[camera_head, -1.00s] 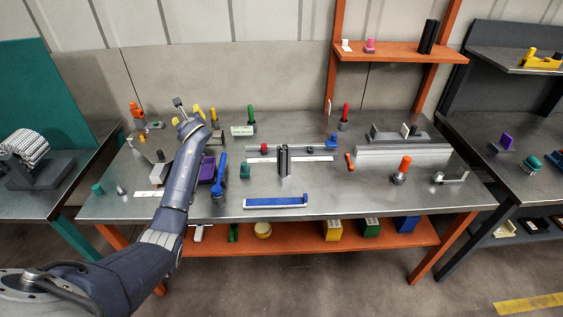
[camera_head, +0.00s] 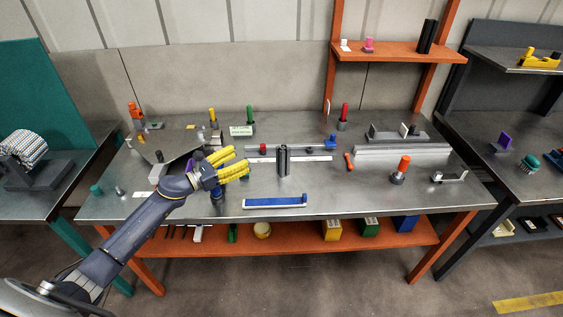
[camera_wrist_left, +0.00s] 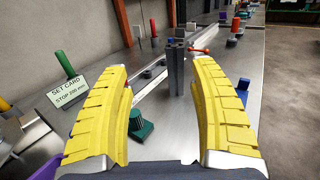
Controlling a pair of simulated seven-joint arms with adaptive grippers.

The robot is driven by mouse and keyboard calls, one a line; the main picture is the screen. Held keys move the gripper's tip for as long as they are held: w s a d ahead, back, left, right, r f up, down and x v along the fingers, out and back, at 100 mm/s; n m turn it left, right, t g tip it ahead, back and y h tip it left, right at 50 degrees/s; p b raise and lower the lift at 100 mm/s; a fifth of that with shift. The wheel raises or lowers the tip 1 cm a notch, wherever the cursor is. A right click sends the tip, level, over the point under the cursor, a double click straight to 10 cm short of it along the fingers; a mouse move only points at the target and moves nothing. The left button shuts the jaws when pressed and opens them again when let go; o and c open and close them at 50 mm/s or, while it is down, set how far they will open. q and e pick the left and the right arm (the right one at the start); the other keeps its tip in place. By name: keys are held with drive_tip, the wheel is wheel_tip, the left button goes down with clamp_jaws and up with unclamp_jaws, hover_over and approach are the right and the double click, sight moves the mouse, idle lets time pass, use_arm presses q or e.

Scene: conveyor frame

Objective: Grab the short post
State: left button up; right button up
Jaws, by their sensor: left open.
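A dark grey slotted post (camera_head: 283,160) stands upright near the middle of the table. It looks like two uprights close together, and I cannot tell their heights apart. In the left wrist view the post (camera_wrist_left: 176,68) stands ahead, between the fingers in the picture but beyond their tips. My left gripper (camera_head: 244,162) has yellow ribbed fingers pointing right, toward the post, with a clear gap to it. In its wrist view the gripper (camera_wrist_left: 161,66) is open and empty. My right gripper is not in view.
A green block (camera_wrist_left: 141,123) lies below the fingers in the wrist view. A rail with a red knob (camera_head: 263,149) runs behind the post. A blue tray (camera_head: 275,202) lies in front. A red-handled tool (camera_head: 349,161) lies to the right. A sign (camera_head: 241,130) stands behind.

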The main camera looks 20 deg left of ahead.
use_arm(q)
drive_tip(key=s+d+f+g, duration=0.1)
approach(278, 150)
drive_tip(key=x, duration=0.5)
drive_tip(key=shift+m+h, duration=0.3)
drive_tip(key=shift+h, duration=0.1)
drive_tip(key=shift+x, duration=3.5)
drive_tip(key=shift+f, duration=0.1)
drive_tip(key=shift+c, duration=0.4)
clamp_jaws()
